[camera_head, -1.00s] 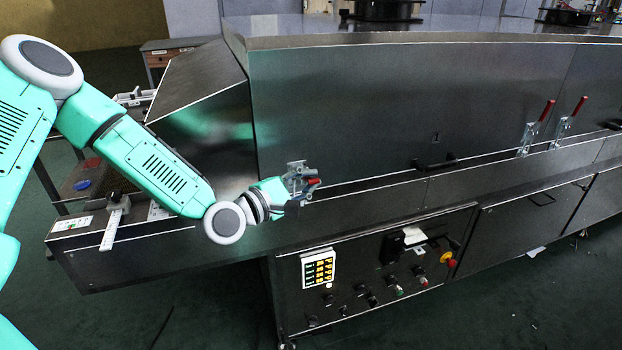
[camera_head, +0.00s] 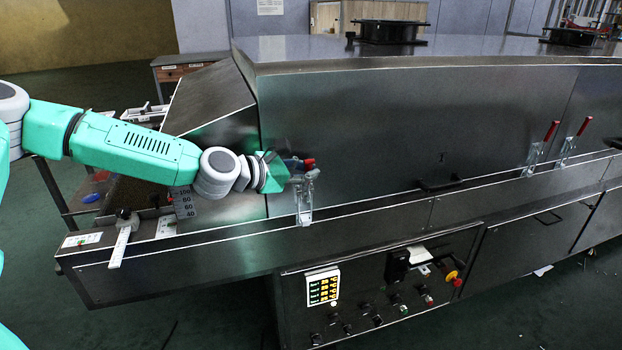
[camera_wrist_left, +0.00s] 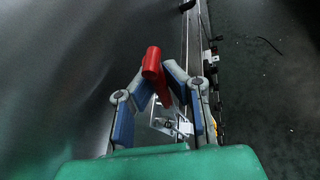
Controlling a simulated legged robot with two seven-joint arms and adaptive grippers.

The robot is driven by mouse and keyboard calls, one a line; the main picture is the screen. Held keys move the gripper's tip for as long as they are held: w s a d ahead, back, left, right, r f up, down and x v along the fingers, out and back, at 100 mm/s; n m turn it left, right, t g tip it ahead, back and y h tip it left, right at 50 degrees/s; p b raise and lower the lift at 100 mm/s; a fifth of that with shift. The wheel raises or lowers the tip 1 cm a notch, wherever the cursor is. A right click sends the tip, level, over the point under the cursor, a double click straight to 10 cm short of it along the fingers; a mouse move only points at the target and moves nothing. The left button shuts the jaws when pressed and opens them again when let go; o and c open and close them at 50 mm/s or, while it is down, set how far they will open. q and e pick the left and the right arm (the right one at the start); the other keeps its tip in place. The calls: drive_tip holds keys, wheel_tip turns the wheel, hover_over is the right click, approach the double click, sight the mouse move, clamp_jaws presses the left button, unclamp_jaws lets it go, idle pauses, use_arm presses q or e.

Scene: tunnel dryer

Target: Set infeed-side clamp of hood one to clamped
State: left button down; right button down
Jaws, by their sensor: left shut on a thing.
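The infeed-side clamp (camera_head: 304,205) of hood one is a bright metal toggle clamp at the hood's lower left front edge. My left gripper (camera_head: 296,165) reaches in from the left and is shut on this handle. In the wrist view its blue-padded fingers (camera_wrist_left: 158,78) lie on both sides of the handle. The fingers partly hide the lever in the head view. My right gripper is not in view.
Two more clamps (camera_head: 533,155) (camera_head: 567,150) with raised red handles stand farther right along the hood edge. A black hood handle (camera_head: 440,184) lies between. The control panel (camera_head: 323,287) is below. A ruler scale (camera_head: 184,202) stands near my left wrist.

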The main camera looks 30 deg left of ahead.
use_arm(q)
drive_tip(key=shift+a+f+n, duration=0.15)
drive_tip(key=shift+a+n, duration=0.05)
drive_tip(key=shift+n, duration=0.1)
drive_tip(key=c, duration=1.6)
unclamp_jaws()
drive_tip(key=shift+o, duration=0.2)
drive_tip(key=shift+a, duration=0.1)
drive_tip(key=v, duration=0.7)
drive_tip(key=shift+s+a, duration=0.1)
drive_tip(key=shift+a, duration=0.05)
